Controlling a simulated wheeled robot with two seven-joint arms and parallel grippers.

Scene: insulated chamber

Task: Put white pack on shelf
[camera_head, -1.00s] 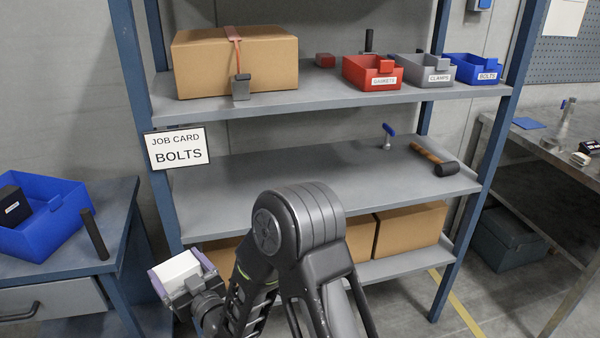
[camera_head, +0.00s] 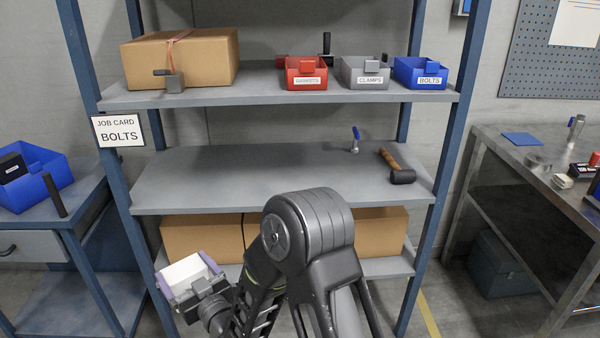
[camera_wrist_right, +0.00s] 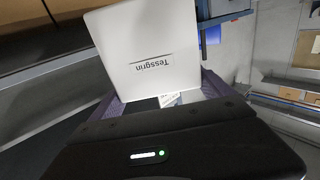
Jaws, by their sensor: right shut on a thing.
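The white pack (camera_head: 184,270) is held by my right gripper (camera_head: 190,278), low in front of the shelf unit's left side in the head view. In the right wrist view the pack (camera_wrist_right: 142,50) shows a white face with the label "Tessgrin", between the purple fingers. The right gripper is shut on it. The shelf unit has a grey middle shelf (camera_head: 240,180), bare across its left and centre. The pack is below the level of this shelf and to its left. My left gripper is not in view.
The upper shelf (camera_head: 255,90) holds a cardboard box (camera_head: 195,60) and red, grey and blue bins. Blue posts bound the shelves. A workbench (camera_head: 500,150) stands at right.

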